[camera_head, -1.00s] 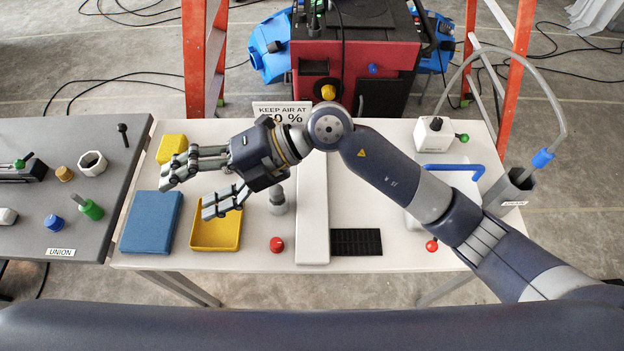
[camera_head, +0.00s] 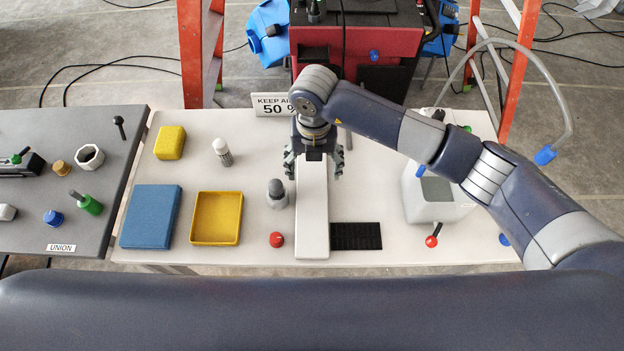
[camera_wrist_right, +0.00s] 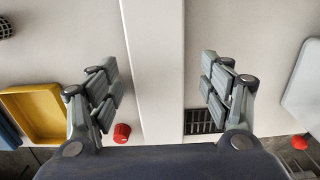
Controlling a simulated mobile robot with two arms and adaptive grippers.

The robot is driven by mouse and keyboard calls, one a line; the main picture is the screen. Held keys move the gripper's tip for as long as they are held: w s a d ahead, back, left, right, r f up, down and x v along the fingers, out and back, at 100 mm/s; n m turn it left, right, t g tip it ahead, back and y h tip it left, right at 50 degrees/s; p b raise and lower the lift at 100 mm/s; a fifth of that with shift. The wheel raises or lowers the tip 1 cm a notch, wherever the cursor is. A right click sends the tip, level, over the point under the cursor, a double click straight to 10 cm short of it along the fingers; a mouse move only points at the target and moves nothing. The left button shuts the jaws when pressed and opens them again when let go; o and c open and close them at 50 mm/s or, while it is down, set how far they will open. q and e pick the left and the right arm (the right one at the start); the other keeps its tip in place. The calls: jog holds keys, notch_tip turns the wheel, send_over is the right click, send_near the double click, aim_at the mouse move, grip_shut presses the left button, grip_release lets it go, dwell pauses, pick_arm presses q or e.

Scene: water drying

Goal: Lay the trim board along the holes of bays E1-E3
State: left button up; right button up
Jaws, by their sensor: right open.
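The trim board appears to be the long, narrow white board (camera_head: 312,220) lying front to back on the white table. It also shows in the right wrist view (camera_wrist_right: 155,40). My right gripper (camera_head: 314,165) is over the far part of this board, pointing down. In the right wrist view my right gripper (camera_wrist_right: 160,85) is open, with fingers on both sides of the board and gaps between them and its edges. Its height above the board is unclear. I cannot make out any holes or bay labels E1-E3. My left gripper is not in view.
A sign (camera_head: 272,105) stands behind.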

aim_at(312, 181)
jog(key=f+p, duration=0.1)
jog(key=f, duration=0.1)
jog(key=f+p, duration=0.1)
jog(key=f, duration=0.1)
jog(key=shift+s+a, duration=0.2)
jog(key=shift+f, duration=0.7)
jog(key=shift+w, duration=0.1)
jog(key=c, duration=1.2)
